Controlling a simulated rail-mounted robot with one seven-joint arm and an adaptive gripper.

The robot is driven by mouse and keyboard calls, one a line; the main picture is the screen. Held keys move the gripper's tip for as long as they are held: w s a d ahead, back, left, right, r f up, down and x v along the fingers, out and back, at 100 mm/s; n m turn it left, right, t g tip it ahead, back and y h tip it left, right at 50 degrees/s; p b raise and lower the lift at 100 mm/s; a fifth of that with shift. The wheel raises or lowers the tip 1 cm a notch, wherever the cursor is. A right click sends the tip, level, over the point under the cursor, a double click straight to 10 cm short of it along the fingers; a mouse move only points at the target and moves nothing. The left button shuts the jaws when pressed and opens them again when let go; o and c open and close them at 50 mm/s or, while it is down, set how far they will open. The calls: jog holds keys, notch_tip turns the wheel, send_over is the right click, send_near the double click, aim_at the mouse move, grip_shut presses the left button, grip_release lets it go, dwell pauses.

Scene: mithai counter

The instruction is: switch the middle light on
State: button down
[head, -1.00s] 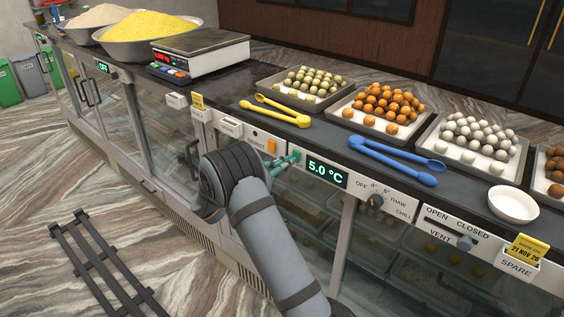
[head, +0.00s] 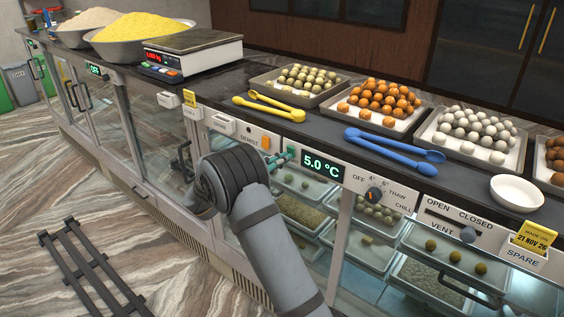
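The middle display case (head: 338,235) is brightly lit inside, and the trays of sweets behind its glass show clearly. A small orange switch (head: 266,142) sits on its front strip, left of the green 5.0 °C display (head: 322,166). My gripper (head: 282,157), with teal fingers, is at the strip between the switch and the display. I cannot tell whether it touches the strip or how its fingers stand. My grey arm hides part of the case front below.
To the right on the strip are a rotary knob (head: 374,195), a vent slider (head: 467,235) and a spare holder (head: 524,250). Yellow tongs (head: 270,108), blue tongs (head: 395,146) and sweet trays lie on the counter above. A black rack (head: 85,270) is on the floor at left.

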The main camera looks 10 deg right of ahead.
jog(key=s+a+f+b, duration=0.2)
jog(key=s+a+b, duration=0.3)
jog(key=s+a, duration=0.3)
jog(key=a, duration=0.2)
jog(key=shift+s+a, duration=0.35)
jog(key=shift+s, duration=0.05)
jog(key=w+d+r+p, duration=0.2)
jog(key=w+d+p, duration=0.3)
jog(key=w+d, duration=0.15)
jog(key=r+v, duration=0.1)
jog(key=v, duration=0.6)
jog(key=shift+s+d+r+p, duration=0.2)
jog(key=shift+s+r+p, duration=0.1)
jog(key=shift+s, duration=0.2)
